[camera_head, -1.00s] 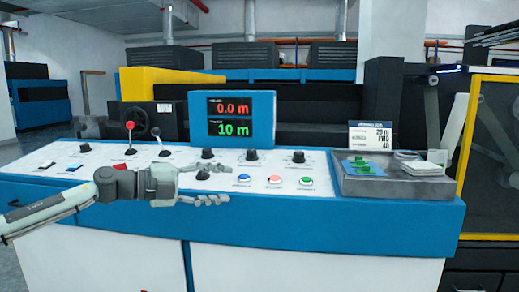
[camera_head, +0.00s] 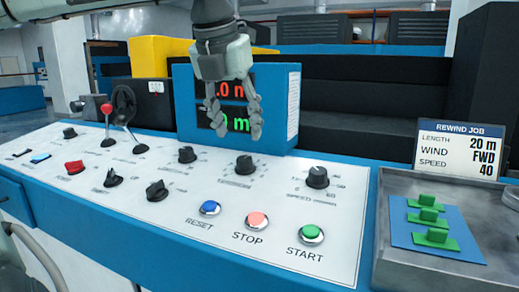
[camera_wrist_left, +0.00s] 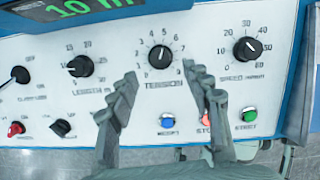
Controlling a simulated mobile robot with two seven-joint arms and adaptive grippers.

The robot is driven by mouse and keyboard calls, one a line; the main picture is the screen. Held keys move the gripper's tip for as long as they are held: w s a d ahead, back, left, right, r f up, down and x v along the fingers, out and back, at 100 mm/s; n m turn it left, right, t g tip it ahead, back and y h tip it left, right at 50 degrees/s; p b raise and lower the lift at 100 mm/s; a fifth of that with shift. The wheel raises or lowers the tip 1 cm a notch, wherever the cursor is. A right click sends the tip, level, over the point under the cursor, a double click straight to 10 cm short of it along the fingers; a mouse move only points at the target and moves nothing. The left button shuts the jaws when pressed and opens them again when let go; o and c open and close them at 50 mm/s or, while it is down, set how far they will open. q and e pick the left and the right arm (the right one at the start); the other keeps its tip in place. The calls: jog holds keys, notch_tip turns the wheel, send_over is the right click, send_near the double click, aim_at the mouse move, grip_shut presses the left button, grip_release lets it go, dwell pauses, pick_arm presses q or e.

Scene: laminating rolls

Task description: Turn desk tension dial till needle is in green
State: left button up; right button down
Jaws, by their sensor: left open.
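The black tension dial (camera_head: 244,165) is on the white sloping desk panel, between the length dial (camera_head: 187,155) and the speed dial (camera_head: 317,177). In the left wrist view the tension dial (camera_wrist_left: 160,57) has numbers around it and its white mark points nearly straight up. My left gripper (camera_head: 235,128) hangs fingers down over the panel, open and empty, covering part of the display. In the left wrist view its spread fingers (camera_wrist_left: 160,78) lie to either side below the dial, apart from it. No needle or green zone can be made out. My right gripper is not in view.
Blue reset (camera_head: 210,208), red stop (camera_head: 257,221) and green start (camera_head: 312,233) buttons sit in front of the dials. A display (camera_head: 285,105) stands behind. A grey tray (camera_head: 400,260) with green pieces and a job card (camera_head: 458,149) are at right.

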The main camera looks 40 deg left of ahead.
aim_at(243, 159)
pick_arm(q)
jog(key=x, duration=0.6)
jog(key=shift+s+f, duration=0.15)
jog(key=shift+f, duration=0.5)
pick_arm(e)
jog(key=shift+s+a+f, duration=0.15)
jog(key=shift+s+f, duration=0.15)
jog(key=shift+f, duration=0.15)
pick_arm(q)
jog(key=shift+w, duration=0.25)
grip_shut()
jog(key=shift+f+n+b, duration=0.2)
jog(key=shift+n+b, duration=0.5)
jog(key=shift+b, duration=0.55)
jog(key=shift+r+n+b, duration=0.25)
jog(key=shift+n+b, duration=0.75)
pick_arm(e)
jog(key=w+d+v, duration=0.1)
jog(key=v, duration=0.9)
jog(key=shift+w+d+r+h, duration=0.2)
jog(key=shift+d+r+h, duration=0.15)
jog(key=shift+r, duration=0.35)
